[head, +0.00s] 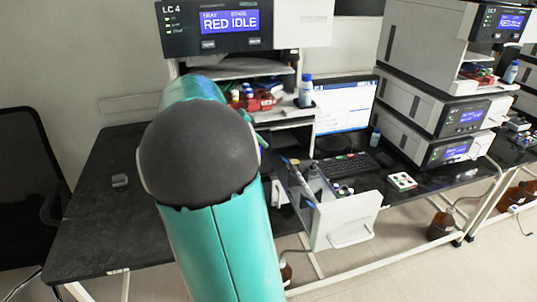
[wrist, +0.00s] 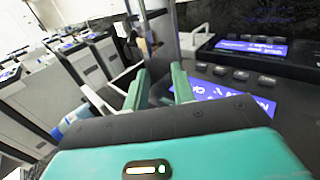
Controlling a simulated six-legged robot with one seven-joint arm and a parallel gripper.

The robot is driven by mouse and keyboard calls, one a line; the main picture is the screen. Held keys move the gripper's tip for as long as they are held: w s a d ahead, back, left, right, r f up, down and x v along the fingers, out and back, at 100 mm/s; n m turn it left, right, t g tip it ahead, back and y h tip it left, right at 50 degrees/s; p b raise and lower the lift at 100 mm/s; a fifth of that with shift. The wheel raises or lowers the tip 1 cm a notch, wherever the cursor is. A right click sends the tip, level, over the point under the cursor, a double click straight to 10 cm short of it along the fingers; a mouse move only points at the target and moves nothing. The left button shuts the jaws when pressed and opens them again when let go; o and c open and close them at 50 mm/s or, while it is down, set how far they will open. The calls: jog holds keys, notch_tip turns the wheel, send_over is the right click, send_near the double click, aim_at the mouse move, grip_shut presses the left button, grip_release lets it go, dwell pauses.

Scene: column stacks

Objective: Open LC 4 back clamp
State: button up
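The LC 4 unit (head: 247,22) stands at the top of the head view, with its screen reading RED IDLE. My teal arm covers much of the stack below it, and my gripper is hidden there. In the wrist view my gripper (wrist: 160,72) has its two teal fingers apart. A grey upright column (wrist: 163,30) rises just beyond the fingertips, roughly in line with the gap. Small dark and brownish fittings (wrist: 146,42) sit along its left side. I cannot tell which is the back clamp, whether it is open, or whether a finger touches it.
Dark panels with lit screens (wrist: 238,103) lie close on the right in the wrist view. A white open drawer (head: 345,220) juts forward at right. The left bench is mostly clear.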

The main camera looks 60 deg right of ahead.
aim_at(282, 158)
jog(key=shift+g, duration=0.3)
jog(key=x, duration=0.6)
jog(key=d+r+x, duration=0.1)
jog(key=x, duration=0.2)
jog(key=shift+s+r, duration=0.1)
jog(key=shift+s, duration=0.2)
jog(key=shift+a, duration=0.1)
grip_shut()
